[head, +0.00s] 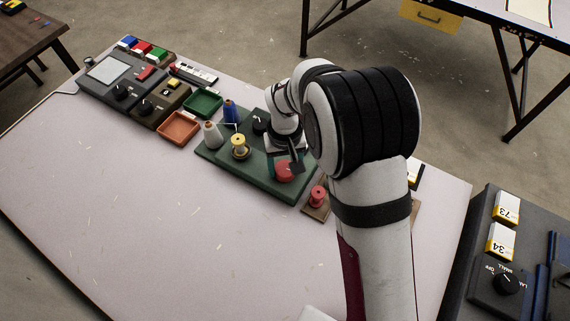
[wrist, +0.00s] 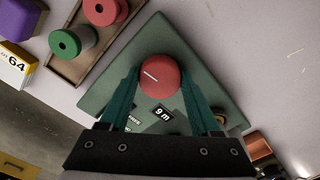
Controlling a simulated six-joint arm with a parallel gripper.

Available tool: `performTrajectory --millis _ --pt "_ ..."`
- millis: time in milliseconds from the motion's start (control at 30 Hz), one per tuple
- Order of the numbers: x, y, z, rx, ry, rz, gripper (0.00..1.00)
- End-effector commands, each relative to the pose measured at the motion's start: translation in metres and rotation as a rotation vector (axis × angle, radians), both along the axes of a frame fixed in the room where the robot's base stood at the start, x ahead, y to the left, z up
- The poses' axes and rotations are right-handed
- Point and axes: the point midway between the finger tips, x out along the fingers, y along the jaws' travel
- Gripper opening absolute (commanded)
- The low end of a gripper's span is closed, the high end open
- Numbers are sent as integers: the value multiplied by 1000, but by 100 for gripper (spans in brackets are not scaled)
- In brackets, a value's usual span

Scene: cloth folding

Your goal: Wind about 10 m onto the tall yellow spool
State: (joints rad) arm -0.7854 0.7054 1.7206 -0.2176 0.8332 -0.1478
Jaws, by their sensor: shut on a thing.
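My gripper (wrist: 163,80) is shut on a round red knob (wrist: 158,72), with a dark green finger on either side. The knob has a white line on its top, pointing to the upper left in the wrist view. The knob sits on a green board (wrist: 105,98). A small black display (wrist: 163,113) beside it reads "9 m". In the head view the yellow spool (head: 240,147) stands upright on the green board, left of the red knob (head: 284,172). A pale grey cone (head: 212,135) and a blue spool (head: 231,111) stand near it. Any thread on the yellow spool is too small to tell.
A brown tray (wrist: 66,72) beside the board holds a green spool (wrist: 72,42) and a red spool (wrist: 102,10). A green bin (head: 203,103) and an orange bin (head: 179,128) sit left of the board. The front of the pale table (head: 140,215) is clear.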

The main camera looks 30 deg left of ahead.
Motion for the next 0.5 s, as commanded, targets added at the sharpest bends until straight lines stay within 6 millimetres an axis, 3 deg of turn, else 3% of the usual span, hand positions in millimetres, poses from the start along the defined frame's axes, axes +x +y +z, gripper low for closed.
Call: performTrajectory --millis 433,467,500 --pt "1 0 0 1 -2 -9 8" --pt "1 0 0 1 -2 -9 67" --pt "1 0 0 1 -2 -9 74"
